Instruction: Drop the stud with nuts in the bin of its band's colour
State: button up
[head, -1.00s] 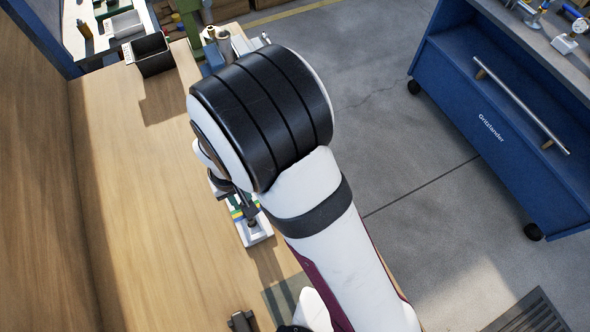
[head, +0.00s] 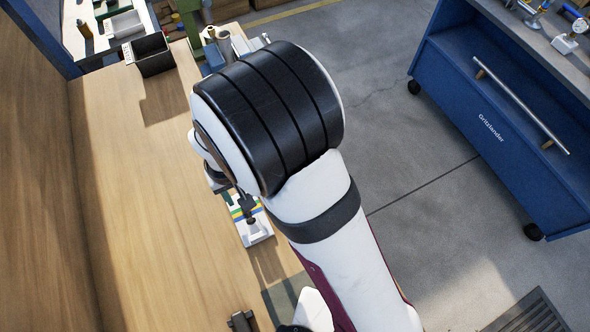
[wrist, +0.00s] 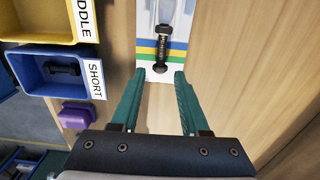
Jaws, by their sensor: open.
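In the wrist view the dark stud with nuts (wrist: 162,48) lies lengthwise on a white gauge board (wrist: 174,20) crossed by blue, yellow and green bands. My gripper (wrist: 160,74) is open and empty, with one teal finger to each side and the stud's near end just beyond the fingertips. A blue bin (wrist: 48,88) labelled SHORT is at the left with a dark stud in it. A yellow bin (wrist: 40,33), its label partly cut off to "DDLE", is above it. In the head view my arm hides most of the gripper; the board (head: 257,233) shows below it.
A small purple block or container (wrist: 76,115) stands below the blue bin. The wooden bench (head: 150,230) is clear left of the board. A black bin (head: 152,56) stands at its far end. A blue cabinet (head: 490,120) is across the floor.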

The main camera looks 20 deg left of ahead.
jog(key=shift+r, duration=2.7)
